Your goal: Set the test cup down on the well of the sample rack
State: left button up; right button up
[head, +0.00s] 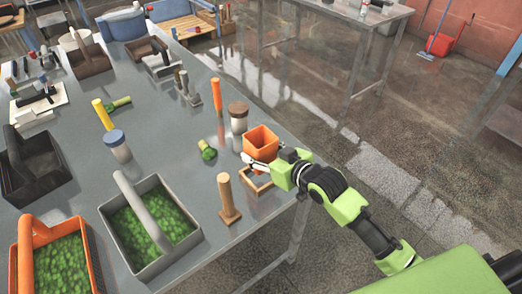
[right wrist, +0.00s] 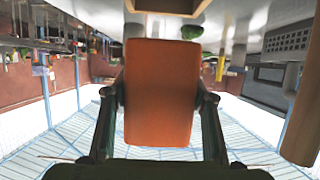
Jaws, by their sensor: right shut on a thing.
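The test cup (head: 260,139) is an orange, square, open-topped cup, held upright near the table's right edge. My right gripper (head: 256,162) is shut on it. In the right wrist view the cup's orange side (right wrist: 160,92) fills the middle, with a finger on either side. The sample rack looks to be the low wooden frame (head: 262,191) below the gripper, partly hidden by it. The cup appears above the rack and apart from it. A wooden edge shows at the top of the right wrist view (right wrist: 168,6). My left gripper is out of view.
A wooden post (head: 228,198) stands left of the rack. A brown-lidded jar (head: 238,116) and an orange stick (head: 217,96) stand behind. A grey bin (head: 190,243) of green material stands front left.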

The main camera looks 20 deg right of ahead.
jog(key=shift+f, duration=0.45)
jog(key=shift+f+b, duration=0.45)
jog(key=shift+b, duration=0.05)
jog(key=shift+f+b, duration=0.55)
jog(key=shift+f, duration=0.75)
jog(key=shift+f+b, duration=0.3)
jog(key=shift+f, duration=0.4)
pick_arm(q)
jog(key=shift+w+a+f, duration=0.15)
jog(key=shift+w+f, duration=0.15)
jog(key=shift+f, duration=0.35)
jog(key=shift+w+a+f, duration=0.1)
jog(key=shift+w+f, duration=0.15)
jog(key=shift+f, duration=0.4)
pick_arm(e)
jog(key=shift+f, duration=0.45)
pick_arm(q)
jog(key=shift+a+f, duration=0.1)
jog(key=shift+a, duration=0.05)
pick_arm(e)
jog(key=shift+f, duration=0.5)
